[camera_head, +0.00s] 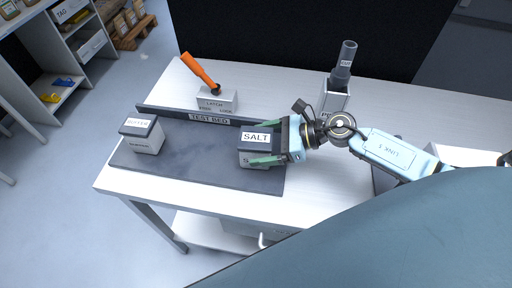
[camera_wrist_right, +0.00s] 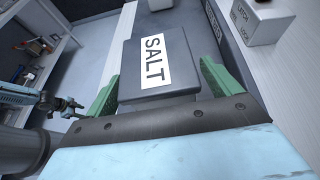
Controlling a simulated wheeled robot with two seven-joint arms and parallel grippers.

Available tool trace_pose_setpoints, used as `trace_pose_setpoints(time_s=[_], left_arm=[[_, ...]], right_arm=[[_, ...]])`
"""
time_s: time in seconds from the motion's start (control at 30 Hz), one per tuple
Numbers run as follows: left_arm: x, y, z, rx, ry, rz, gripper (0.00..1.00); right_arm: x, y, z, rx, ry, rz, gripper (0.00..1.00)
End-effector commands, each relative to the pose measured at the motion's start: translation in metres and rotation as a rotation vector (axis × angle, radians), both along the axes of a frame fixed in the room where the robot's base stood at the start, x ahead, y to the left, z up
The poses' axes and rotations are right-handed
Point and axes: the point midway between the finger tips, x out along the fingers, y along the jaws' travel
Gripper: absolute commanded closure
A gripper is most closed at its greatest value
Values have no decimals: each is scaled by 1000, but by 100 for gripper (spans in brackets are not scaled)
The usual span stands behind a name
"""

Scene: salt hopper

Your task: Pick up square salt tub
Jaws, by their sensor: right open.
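The square salt tub (camera_head: 254,147) has a dark lid with a white SALT label and a pale body. It stands upright on the right part of the dark test bed (camera_head: 200,160). My right gripper (camera_head: 266,143) comes in from the right with its green fingers open, one on each side of the tub. In the right wrist view the tub (camera_wrist_right: 158,65) sits between the two fingers, and visible gaps separate it from them. The tub's right side is hidden by the gripper in the head view.
A second labelled tub (camera_head: 142,136) stands at the bed's left end. A latch block (camera_head: 217,101) with an orange lever (camera_head: 200,72) stands behind the bed. A grey cylinder on a box (camera_head: 336,98) stands behind my right wrist. The bed's middle is clear.

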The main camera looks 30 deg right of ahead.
Motion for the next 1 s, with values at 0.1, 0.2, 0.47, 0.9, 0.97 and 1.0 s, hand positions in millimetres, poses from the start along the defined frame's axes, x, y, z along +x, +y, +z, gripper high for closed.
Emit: trace_pose_setpoints(time_s=[0.1, 0.2, 0.47, 0.9, 0.97, 1.0], left_arm=[[0, 0, 3, 0, 1, 0, 50], [-1, 0, 3, 0, 1, 0, 50], [-3, 0, 3, 1, 5, 0, 50], [-4, 0, 3, 1, 7, 1, 50], [-4, 1, 3, 1, 7, 1, 50], [-4, 1, 3, 1, 7, 1, 50]], right_arm=[[8, 12, -4, 1, -1, -1, 11], [10, 15, -7, 1, -1, -1, 11], [10, 15, -7, 0, 0, -1, 19], [10, 15, -6, 1, -2, -1, 68], [10, 15, -6, 1, -2, -1, 68], [10, 15, -6, 1, -2, -1, 68]])
